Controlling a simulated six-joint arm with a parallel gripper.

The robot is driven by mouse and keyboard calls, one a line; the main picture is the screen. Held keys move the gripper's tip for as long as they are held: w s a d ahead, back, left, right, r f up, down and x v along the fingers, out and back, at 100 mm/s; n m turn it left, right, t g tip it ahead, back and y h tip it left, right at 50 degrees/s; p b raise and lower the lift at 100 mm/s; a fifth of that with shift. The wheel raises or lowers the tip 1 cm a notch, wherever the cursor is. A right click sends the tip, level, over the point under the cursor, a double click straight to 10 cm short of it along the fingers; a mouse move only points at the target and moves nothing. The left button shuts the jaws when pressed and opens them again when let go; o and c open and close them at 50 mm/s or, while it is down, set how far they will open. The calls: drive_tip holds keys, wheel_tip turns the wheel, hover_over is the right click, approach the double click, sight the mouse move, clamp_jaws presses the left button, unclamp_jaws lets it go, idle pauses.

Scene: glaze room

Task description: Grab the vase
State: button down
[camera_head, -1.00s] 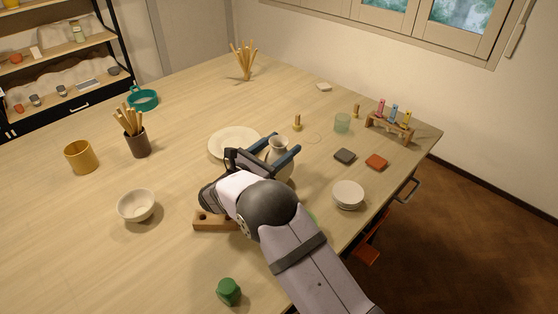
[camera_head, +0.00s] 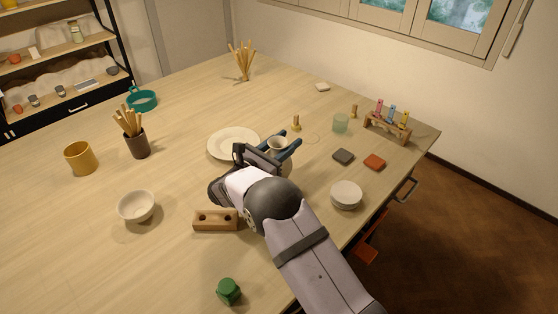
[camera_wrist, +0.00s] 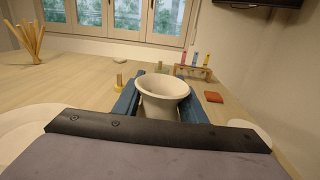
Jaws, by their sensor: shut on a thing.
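The vase (camera_head: 277,143) is pale grey-white with a flared rim. My gripper is shut on the vase. Its base is hidden, so I cannot tell whether it touches the table.
A white plate (camera_head: 228,151) lies just left of my gripper. A wooden block with holes (camera_head: 216,226), a bowl (camera_head: 136,206) and stacked saucers (camera_head: 346,195) are nearby. A green glass (camera_head: 340,123) and a rack (camera_head: 388,128) stand behind right. The front left table is mostly clear.

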drive_tip(key=shift+r, duration=0.1)
wheel_tip(320, 180, up, 10)
drive_tip(key=b, duration=0.3)
idle(0.3)
drive_tip(key=shift+a, duration=0.1)
